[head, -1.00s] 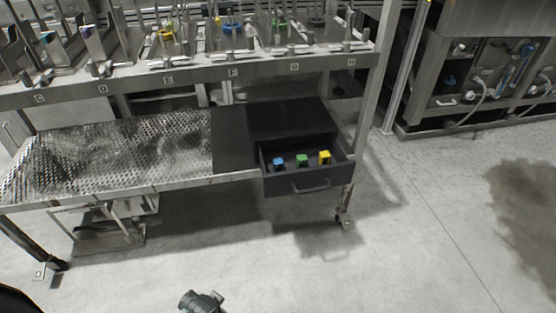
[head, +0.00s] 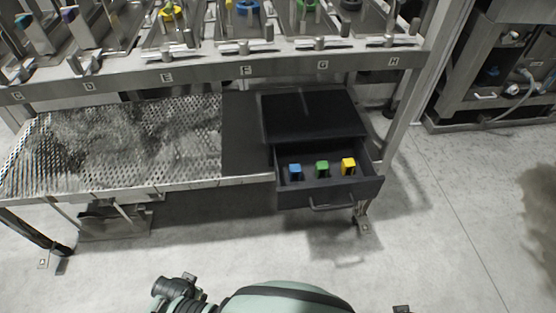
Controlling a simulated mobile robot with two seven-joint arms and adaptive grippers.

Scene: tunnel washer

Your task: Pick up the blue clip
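The blue clip (head: 295,170) stands in the open black drawer (head: 330,194), at the drawer's left side. A green clip (head: 322,167) is in the middle of the drawer and a yellow clip (head: 348,166) is at its right. The drawer belongs to a black box (head: 312,115) on the lower shelf of the rack. Parts of my own arm and body show at the bottom edge, well in front of the drawer. I cannot make out either gripper's fingers.
The perforated metal shelf (head: 120,145) lies left of the box. The upper rack (head: 215,66) with lettered slots overhangs the back. Rack legs stand at the left and right. The concrete floor (head: 235,245) in front is clear.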

